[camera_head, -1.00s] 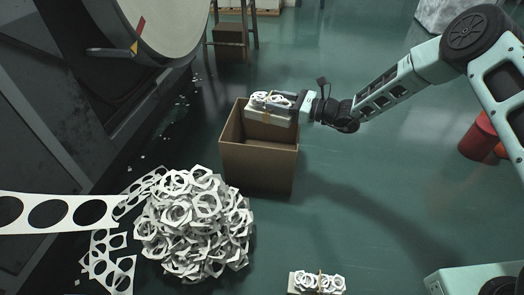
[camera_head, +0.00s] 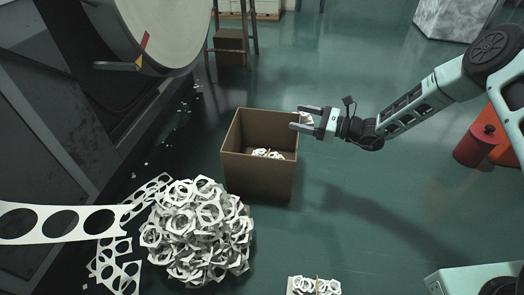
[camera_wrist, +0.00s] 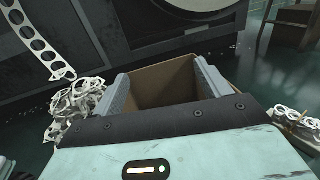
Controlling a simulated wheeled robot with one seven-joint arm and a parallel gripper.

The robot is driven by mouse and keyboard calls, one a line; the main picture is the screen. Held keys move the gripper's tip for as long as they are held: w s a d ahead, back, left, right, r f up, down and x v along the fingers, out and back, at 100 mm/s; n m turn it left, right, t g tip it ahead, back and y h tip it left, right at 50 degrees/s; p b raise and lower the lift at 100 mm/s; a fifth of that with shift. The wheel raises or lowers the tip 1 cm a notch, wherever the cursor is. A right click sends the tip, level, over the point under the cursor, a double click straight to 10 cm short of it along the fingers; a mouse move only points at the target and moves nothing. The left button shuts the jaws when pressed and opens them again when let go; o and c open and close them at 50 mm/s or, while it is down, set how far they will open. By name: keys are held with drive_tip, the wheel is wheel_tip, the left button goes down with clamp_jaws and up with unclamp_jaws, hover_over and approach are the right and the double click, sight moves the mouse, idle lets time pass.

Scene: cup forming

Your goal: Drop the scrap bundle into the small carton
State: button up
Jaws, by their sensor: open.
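The small carton (camera_head: 259,176) stands open on the floor in the middle of the head view. The scrap bundle (camera_head: 266,154), white ring pieces, lies inside it, mostly hidden by the near wall. My gripper (camera_head: 294,117) is open and empty at the carton's right rim, pointing left. In the wrist view the carton (camera_wrist: 154,70) shows between the spread fingers of my gripper (camera_wrist: 160,85); its inside bottom and the bundle are hidden there.
A heap of white scrap (camera_head: 198,232) lies left of and nearer than the carton. Another scrap bundle (camera_head: 316,286) lies at the bottom edge. A perforated strip (camera_head: 62,222) hangs from the left. A red cylinder (camera_head: 474,147) stands at right. Floor right of the carton is clear.

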drive_tip(key=p+v, duration=0.3)
drive_tip(key=v, duration=0.6)
drive_tip(key=shift+d, duration=0.25)
drive_tip(key=shift+s, duration=0.1)
